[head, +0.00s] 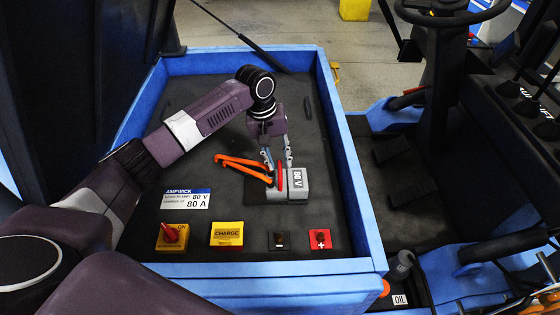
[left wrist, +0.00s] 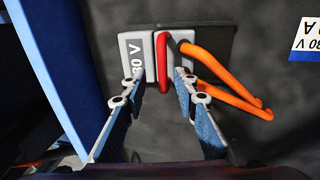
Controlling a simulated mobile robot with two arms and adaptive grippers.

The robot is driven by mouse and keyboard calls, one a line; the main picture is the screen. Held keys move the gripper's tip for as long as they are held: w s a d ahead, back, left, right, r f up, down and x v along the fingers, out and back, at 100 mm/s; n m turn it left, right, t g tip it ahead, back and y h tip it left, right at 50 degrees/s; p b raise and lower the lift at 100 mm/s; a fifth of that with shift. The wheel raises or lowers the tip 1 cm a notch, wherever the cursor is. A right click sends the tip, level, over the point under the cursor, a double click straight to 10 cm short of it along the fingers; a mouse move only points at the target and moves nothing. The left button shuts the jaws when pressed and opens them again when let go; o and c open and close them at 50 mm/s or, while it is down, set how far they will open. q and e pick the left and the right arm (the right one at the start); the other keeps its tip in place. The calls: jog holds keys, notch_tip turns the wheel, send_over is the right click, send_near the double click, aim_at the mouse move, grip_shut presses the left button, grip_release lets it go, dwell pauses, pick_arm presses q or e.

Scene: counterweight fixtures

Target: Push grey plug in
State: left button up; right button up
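The grey plug (left wrist: 175,64) has a red handle (left wrist: 163,64) and orange cables (left wrist: 228,88) running from it. It sits beside a grey block labelled 80 V (left wrist: 132,66); in the left wrist view only a narrow dark line shows between them. In the head view the plug (head: 271,193) is left of the labelled block (head: 298,184). My left gripper (head: 279,164) points down over the red handle. Its fingers (left wrist: 160,88) are apart, one on each side of the handle, with nothing visibly clamped. My right gripper is not in view.
The dark panel has a raised blue rim (head: 345,165). An AMPWICK label (head: 187,198), a red knob (head: 170,233), a yellow CHARGE plate (head: 227,233), and black (head: 279,240) and red (head: 320,239) terminals lie near its front edge. A thin black rod crosses the back rim.

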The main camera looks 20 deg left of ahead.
pick_arm(q)
notch_tip(320, 180, up, 11)
jog(key=a, duration=0.1)
jog(key=shift+s+a, duration=0.25)
jog(key=shift+s, duration=0.15)
jog(key=shift+f, duration=0.15)
